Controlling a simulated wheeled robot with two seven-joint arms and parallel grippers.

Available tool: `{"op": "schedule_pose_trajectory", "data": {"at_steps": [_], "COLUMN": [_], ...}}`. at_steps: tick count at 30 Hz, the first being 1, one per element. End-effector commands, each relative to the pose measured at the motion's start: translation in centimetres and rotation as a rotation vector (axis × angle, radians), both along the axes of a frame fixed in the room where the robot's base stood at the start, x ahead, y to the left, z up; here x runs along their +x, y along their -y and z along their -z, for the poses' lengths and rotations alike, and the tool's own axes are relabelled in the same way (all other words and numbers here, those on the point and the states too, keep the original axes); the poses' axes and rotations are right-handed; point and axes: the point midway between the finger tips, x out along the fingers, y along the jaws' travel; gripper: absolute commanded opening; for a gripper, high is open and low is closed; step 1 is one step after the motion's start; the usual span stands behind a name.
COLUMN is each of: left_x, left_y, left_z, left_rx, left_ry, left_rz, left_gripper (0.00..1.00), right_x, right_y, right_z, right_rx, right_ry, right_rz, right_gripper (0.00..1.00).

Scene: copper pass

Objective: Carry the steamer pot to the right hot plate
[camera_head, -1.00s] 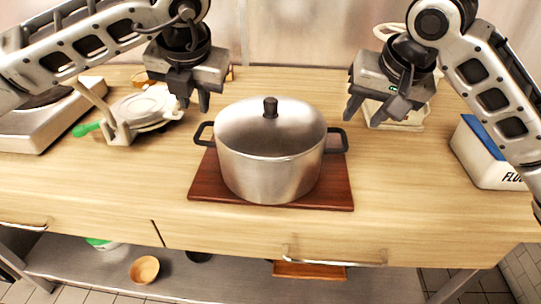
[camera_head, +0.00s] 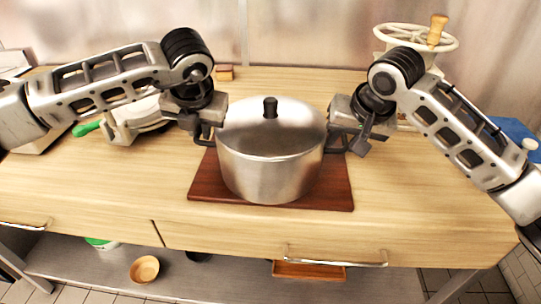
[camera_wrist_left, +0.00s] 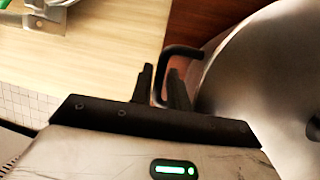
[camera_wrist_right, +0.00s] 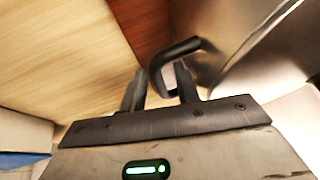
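The steamer pot (camera_head: 270,165) is a lidded steel pot with a black knob and two dark side handles. It stands upright on a red-brown wooden board (camera_head: 335,190) on the counter. My left gripper (camera_head: 203,133) is at its left handle; in the left wrist view the handle (camera_wrist_left: 181,51) passes between the two parted fingers. My right gripper (camera_head: 348,143) is at the right handle; in the right wrist view that handle (camera_wrist_right: 182,47) lies between parted fingers, with gaps showing. I cannot make out a right hot plate.
A pale appliance (camera_head: 38,143) at the left is mostly hidden behind my left arm. A press-like tool with a green handle (camera_head: 86,128) lies beside it. A cream handwheel device (camera_head: 415,38) stands behind my right arm. The counter front right of the board is clear.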

Motion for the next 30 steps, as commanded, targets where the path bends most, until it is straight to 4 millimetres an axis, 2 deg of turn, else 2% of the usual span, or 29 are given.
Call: {"op": "schedule_pose_trajectory", "data": {"at_steps": [1, 3, 30], "left_x": [-0.01, 0.00, 0.01], "left_y": [0.02, 0.03, 0.04], "left_z": [-0.01, -0.03, -0.11], "left_rx": [0.000, 0.000, -0.001], "left_ry": [0.000, 0.000, 0.001], "left_rz": [0.000, 0.000, 0.001], "left_gripper": [0.02, 0.00, 0.00], "right_x": [-0.01, -0.01, 0.01], "right_y": [-0.01, 0.00, 0.01], "right_z": [-0.02, -0.03, -0.11], "right_rx": [0.000, 0.000, 0.000], "right_ry": [0.000, 0.000, 0.001], "right_rz": [0.000, 0.000, 0.000], "right_gripper": [0.17, 0.00, 0.00]}}
